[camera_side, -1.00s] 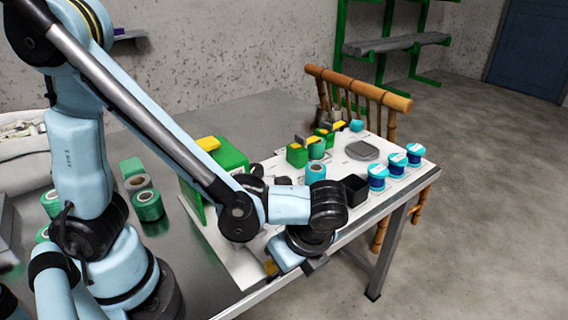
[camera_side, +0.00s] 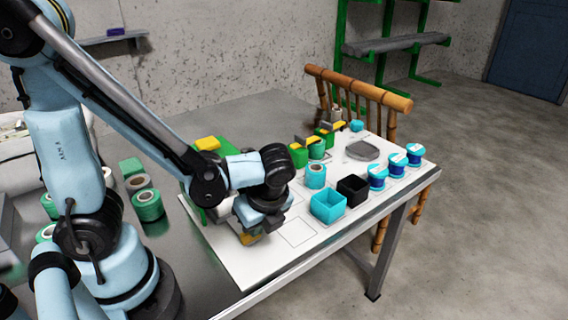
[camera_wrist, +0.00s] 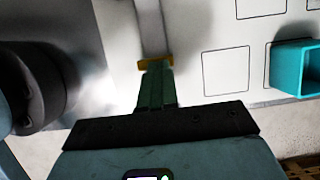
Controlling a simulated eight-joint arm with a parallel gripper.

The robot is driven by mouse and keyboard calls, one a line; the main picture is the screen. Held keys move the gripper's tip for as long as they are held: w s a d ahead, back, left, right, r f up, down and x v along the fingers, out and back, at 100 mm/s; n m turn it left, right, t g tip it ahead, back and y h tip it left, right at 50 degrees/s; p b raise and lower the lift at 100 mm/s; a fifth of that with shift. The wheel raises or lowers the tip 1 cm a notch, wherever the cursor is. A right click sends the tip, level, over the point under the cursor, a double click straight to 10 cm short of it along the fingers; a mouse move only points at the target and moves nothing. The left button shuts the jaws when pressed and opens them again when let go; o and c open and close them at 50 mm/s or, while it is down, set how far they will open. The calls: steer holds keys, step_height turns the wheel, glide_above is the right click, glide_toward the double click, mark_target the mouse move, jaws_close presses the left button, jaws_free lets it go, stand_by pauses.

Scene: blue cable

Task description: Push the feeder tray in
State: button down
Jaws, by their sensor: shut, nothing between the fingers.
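The feeder (camera_side: 228,155) is a green body with a yellow top, partly hidden behind my arm in the side view. In the wrist view, a pale strip that looks like the feeder tray (camera_wrist: 151,28) runs away from me and ends in a yellow front bar (camera_wrist: 155,62). The yellow bar also shows low beside my gripper in the side view (camera_side: 248,240). My gripper (camera_wrist: 157,72) is shut and empty, with its fingertips at the yellow bar; they look touching or nearly so. Most of the tray is hidden by my wrist in the side view.
A cyan open box (camera_side: 328,206) and a black open box (camera_side: 353,189) stand right of my gripper on the white board (camera_side: 262,272). Several blue spools line the board's right edge. Green spools (camera_side: 148,205) stand left. The board's front corner is clear.

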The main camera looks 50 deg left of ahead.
steer(key=shift+s+a, duration=0.1)
steer(key=shift+a, duration=1.6)
steer(key=shift+d, duration=0.15)
steer(key=d, duration=0.4)
steer(key=v, duration=1)
steer(key=w+a+n+t+h, duration=0.4)
steer(key=a+n+t, duration=0.2)
steer(key=n, duration=1.2)
steer(key=shift+r+t, duration=0.35)
steer(key=shift+t, duration=0.25)
